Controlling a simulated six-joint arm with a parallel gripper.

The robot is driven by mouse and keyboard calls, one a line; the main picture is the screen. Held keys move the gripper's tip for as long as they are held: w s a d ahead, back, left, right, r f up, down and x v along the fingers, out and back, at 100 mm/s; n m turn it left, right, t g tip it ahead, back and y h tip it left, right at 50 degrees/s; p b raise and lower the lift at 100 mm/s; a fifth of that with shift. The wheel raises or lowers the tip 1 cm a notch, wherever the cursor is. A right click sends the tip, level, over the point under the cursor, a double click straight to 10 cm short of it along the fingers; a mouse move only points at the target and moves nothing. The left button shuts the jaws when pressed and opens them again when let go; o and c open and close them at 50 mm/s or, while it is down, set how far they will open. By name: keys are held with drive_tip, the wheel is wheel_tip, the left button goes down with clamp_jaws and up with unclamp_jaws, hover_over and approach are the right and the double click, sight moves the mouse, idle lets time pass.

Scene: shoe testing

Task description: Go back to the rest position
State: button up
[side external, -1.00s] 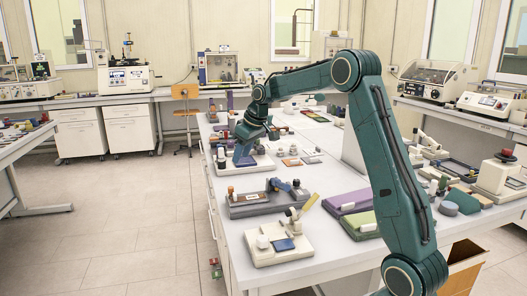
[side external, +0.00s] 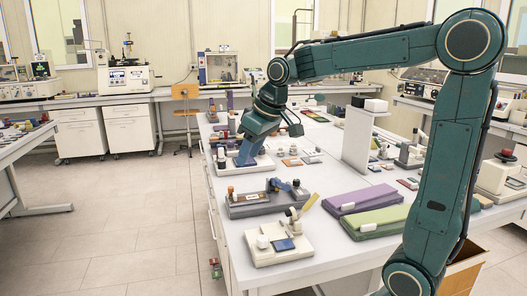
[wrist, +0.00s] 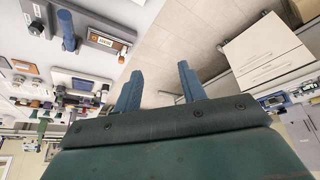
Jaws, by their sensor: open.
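My gripper (side external: 247,153) is at the far left side of the main bench in the side view. Its blue fingertips show low in front of a white device, and I cannot tell whether they touch it. In the wrist view my gripper (wrist: 159,72) has its two blue fingers spread apart with nothing between them. My green arm reaches over the bench from the right, with its elbow high.
Nearer the camera are a grey device with a brown strip (side external: 252,198), a white device with a blue pad (side external: 262,256), a purple case (side external: 350,203) and a green case (side external: 370,224). A white upright panel (side external: 356,142) stands behind them. The floor at left is clear.

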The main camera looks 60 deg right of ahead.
drive_tip(key=s+a+f, duration=0.2)
drive_tip(key=s+a, duration=0.2)
drive_tip(key=s, duration=0.6)
drive_tip(key=s+a+f, duration=0.2)
drive_tip(key=s+a, duration=0.2)
drive_tip(key=s, duration=0.6)
drive_tip(key=shift+a+f+t, duration=0.2)
drive_tip(key=shift+t, duration=0.1)
